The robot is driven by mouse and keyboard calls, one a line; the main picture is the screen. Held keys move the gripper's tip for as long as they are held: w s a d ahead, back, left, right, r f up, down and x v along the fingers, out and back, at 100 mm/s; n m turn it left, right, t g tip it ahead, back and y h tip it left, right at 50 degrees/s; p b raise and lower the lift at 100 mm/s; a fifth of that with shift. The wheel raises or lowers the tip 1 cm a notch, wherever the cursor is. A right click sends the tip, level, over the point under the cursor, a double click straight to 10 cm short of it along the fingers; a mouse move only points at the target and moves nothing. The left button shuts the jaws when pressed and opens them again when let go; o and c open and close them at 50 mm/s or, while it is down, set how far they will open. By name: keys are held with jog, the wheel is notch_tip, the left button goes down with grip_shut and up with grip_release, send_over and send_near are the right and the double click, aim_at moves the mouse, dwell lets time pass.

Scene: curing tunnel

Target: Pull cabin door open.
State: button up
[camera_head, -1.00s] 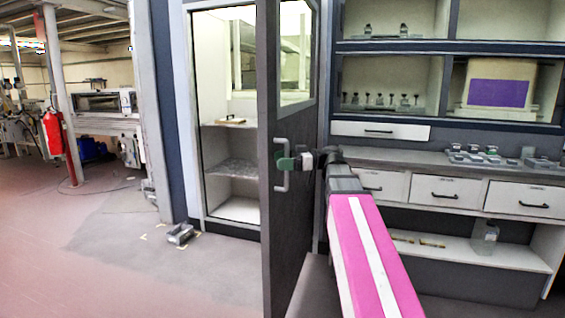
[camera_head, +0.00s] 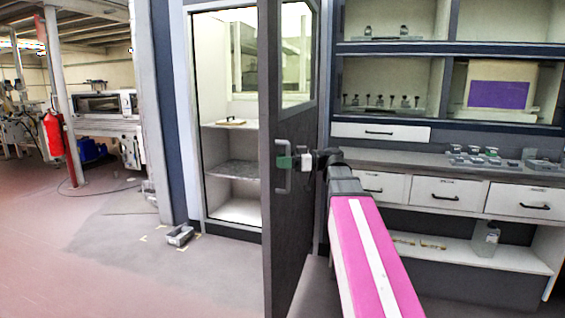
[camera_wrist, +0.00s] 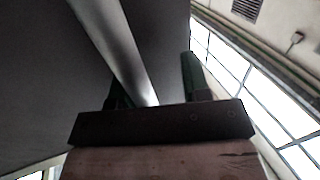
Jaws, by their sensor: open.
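The cabin door (camera_head: 281,225) is a dark grey panel with a window, standing well open in the head view. Its light metal handle (camera_head: 281,183) is a vertical bar on the door face. My gripper (camera_head: 284,162) is at the upper part of the handle, with green fingers. In the wrist view, the handle bar (camera_wrist: 115,45) runs between the green fingers of my gripper (camera_wrist: 152,82), nearer the left one. The fingers are apart. I cannot tell whether either finger touches the bar. The left finger is partly hidden behind the bar.
The cabin interior (camera_head: 228,168) has shelves, with a small tray (camera_head: 231,121) on one. A grey container (camera_head: 180,235) lies on the floor to the left. A workbench with drawers (camera_head: 433,192) stands to the right.

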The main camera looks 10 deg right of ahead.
jog(key=shift+d+f+t, duration=0.1)
jog(key=shift+t, duration=0.2)
jog(key=d, duration=1)
jog(key=shift+s+d, duration=0.35)
jog(key=shift+s, duration=0.05)
